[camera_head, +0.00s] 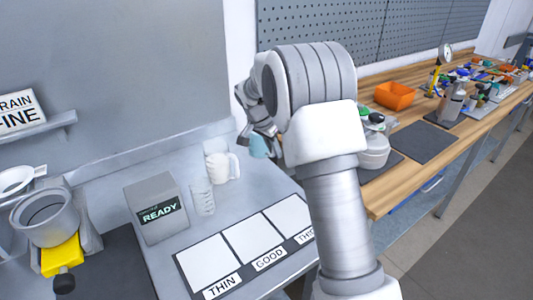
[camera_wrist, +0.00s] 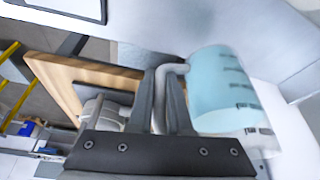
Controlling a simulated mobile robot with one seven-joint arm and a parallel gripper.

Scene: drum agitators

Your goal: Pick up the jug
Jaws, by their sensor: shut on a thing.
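A light blue, see-through jug (camera_wrist: 222,92) with dark measuring marks is in my gripper (camera_wrist: 167,88). The two dark fingers are shut on its pale curved handle (camera_wrist: 163,78), and the jug's body hangs to the right of them in the wrist view. In the head view my gripper (camera_head: 262,135) is at the left end of the arm, and only part of the blue jug (camera_head: 259,147) shows below it. The jug appears to be above the grey counter, beside a white jug (camera_head: 224,166); the exact gap cannot be told.
A clear beaker (camera_head: 202,198) and a grey READY box (camera_head: 157,209) stand left of the white jug. A board with THIN and GOOD squares (camera_head: 252,238) lies in front. A wooden bench (camera_head: 399,185) with an orange bin (camera_head: 394,96) is at the right.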

